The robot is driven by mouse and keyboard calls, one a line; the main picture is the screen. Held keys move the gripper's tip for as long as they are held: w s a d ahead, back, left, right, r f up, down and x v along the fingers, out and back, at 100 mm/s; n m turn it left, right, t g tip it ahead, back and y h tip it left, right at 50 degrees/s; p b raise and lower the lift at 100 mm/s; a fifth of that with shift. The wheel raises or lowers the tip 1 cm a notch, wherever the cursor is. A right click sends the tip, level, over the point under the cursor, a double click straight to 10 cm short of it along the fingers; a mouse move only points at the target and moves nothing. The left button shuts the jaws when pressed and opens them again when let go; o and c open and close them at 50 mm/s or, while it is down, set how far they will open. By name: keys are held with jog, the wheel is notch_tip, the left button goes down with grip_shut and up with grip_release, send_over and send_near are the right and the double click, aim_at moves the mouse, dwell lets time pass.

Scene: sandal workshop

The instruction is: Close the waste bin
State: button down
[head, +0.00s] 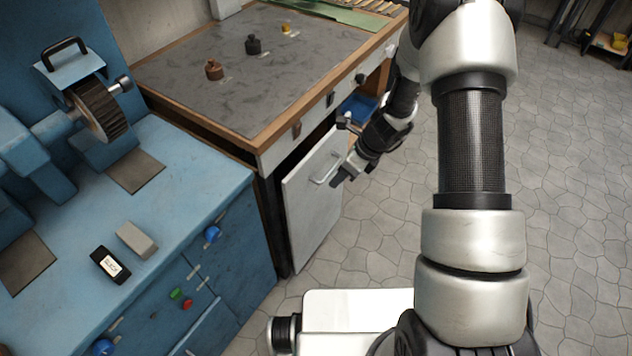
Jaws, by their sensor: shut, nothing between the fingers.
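The waste bin appears to be the unit with a pale grey front panel (306,208) and a bar handle, under the near side of the workbench. The panel stands out from the bench front, with a dark gap between them at its top left, so it looks at least partly open. A blue part (359,107) shows behind my wrist, under the bench top; I cannot tell if it belongs to the bin. My gripper (340,181) is shut and empty, pointing down-left in front of the panel, close to the right of the handle. I cannot tell whether it touches the panel.
The workbench (190,85) has a grey top with a few small weights on it. A blue machine (205,190) with a brush wheel stands at the left, with a grey block and a dark box on its top.

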jog(key=s+f+g+y+b, duration=0.1)
jog(key=s+f+y+b, duration=0.1)
jog(key=s+f, duration=0.35)
jog(key=t+y+b, duration=0.8)
jog(key=t, duration=0.2)
send_near(288, 194)
jog(key=shift+m, duration=0.3)
jog(key=x, duration=0.6)
jog(key=shift+w+a+f, duration=0.1)
jog(key=shift+a+f, duration=0.1)
jog(key=x, duration=0.4)
jog(key=shift+a+r, duration=0.15)
jog(key=shift+a, duration=0.05)
jog(key=shift+w, duration=0.1)
